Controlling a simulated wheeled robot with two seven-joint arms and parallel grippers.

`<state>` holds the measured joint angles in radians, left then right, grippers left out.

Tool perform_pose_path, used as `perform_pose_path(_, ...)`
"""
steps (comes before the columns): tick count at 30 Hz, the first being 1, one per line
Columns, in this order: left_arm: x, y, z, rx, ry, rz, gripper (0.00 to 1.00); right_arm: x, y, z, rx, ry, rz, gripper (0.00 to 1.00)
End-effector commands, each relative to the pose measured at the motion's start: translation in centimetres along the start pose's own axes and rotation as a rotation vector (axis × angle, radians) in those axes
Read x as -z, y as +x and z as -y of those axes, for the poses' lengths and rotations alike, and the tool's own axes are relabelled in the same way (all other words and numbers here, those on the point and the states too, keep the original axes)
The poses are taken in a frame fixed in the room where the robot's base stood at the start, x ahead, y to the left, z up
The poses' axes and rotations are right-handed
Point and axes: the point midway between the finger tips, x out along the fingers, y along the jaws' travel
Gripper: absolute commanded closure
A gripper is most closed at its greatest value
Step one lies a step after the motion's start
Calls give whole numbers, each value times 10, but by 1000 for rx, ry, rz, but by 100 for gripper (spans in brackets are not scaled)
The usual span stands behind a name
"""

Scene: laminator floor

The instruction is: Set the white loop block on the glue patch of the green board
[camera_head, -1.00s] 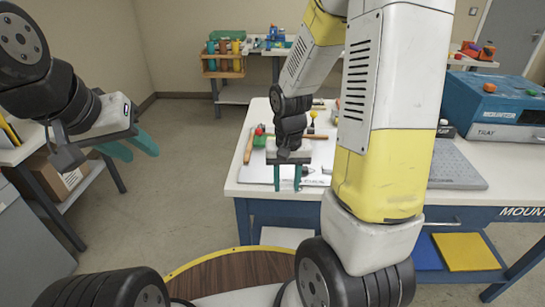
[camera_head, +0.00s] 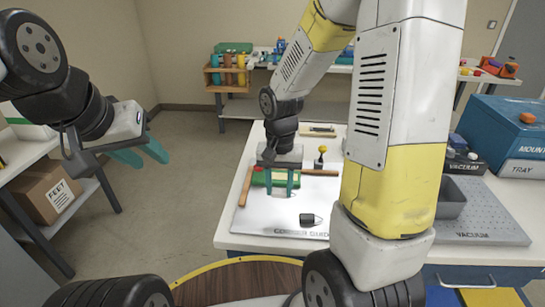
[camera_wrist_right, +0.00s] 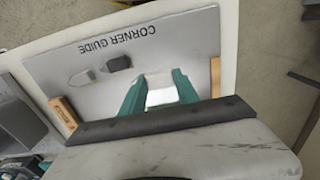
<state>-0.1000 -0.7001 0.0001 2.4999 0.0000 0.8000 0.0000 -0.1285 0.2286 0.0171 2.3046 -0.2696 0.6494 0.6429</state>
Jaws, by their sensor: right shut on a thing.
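My right gripper (camera_head: 279,188) is shut on the white loop block (camera_wrist_right: 162,96), which shows between the teal fingers in the right wrist view. The gripper hangs fingers-down over the grey corner guide sheet (camera_head: 262,219) on the table. The green board (camera_head: 262,179) lies at the back of that sheet, behind and beside the fingers in the head view. The arm and fingers cover part of it, and I cannot make out the glue patch. My left gripper (camera_head: 140,153) is open and empty, off to the left, away from the table.
Wooden bars (camera_head: 246,186) edge the sheet. A dark block (camera_head: 307,219) lies on its front part. A grey vacuum plate (camera_head: 482,215) with a grey bin and a blue box (camera_head: 505,125) are on the right.

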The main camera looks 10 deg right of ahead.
Motion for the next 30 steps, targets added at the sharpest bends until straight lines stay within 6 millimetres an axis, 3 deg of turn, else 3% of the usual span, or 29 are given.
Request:
perform_pose_path(9,0,0,0,0,0,0,64,86,9,-2,0,4,0,100)
perform_pose_path(15,0,0,0,0,0,0,64,129,13,-3,0,3,1,100)
perform_pose_path(22,0,0,0,0,0,0,64,144,17,-3,-1,1,2,100)
perform_pose_path(30,0,0,0,0,0,0,64,144,49,-3,0,1,1,100)
